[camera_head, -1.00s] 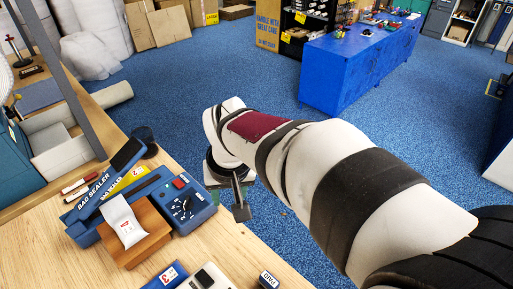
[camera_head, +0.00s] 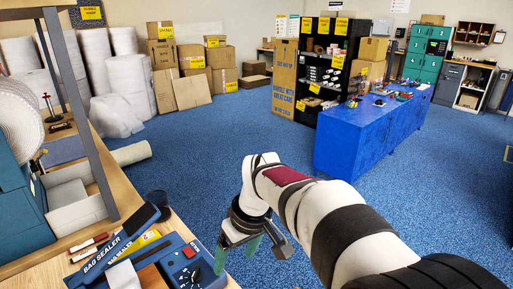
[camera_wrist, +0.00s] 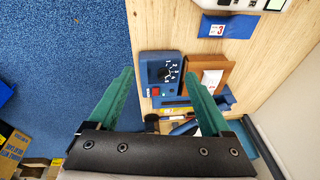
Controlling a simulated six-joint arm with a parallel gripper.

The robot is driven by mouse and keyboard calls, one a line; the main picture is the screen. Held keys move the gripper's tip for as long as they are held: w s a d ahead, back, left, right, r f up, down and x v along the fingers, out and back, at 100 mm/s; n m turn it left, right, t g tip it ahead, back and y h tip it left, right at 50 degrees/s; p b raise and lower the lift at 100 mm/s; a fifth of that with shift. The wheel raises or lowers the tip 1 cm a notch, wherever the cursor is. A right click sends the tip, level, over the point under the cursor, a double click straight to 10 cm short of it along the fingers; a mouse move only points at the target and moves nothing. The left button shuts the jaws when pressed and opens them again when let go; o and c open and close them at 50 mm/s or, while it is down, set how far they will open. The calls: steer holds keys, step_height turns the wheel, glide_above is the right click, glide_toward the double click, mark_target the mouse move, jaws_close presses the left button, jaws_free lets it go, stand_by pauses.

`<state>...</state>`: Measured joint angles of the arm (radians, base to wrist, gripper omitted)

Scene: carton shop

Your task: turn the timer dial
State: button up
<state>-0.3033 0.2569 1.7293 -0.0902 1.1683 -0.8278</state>
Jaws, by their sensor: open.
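The blue bag sealer (camera_head: 150,262) sits on the wooden bench at the lower left of the head view, its lower part cut off by the frame edge. Its black timer dial (camera_wrist: 163,73) with white numbers shows in the wrist view, on the blue control box (camera_wrist: 150,62) above a red button (camera_wrist: 155,91). In the head view the dial (camera_head: 189,275) lies just left of my gripper (camera_head: 246,262). My gripper's green fingers stand wide apart and empty. In the wrist view my gripper (camera_wrist: 160,85) has the control box between its fingers in the picture, apart from it and farther away.
A blue card (camera_wrist: 229,25) lies on the bench. Pens (camera_head: 88,243) and a dark cup (camera_head: 157,198) are near the sealer. Blue floor lies beyond the bench edge.

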mark_target(196, 271)
steer(key=w+a+f+n+y, duration=0.2)
steer(key=w+a+f+n, duration=0.1)
steer(key=w+a+n, duration=0.45)
steer(key=shift+n, duration=0.35)
steer(key=x, duration=1)
steer(key=d+x, duration=0.1)
steer(key=x, duration=0.4)
steer(key=shift+s+f, duration=0.3)
steer(key=shift+f, duration=0.05)
steer(key=shift+d, duration=0.1)
steer(key=shift+c, duration=0.3)
steer(key=shift+g, duration=0.3)
jaws_close()
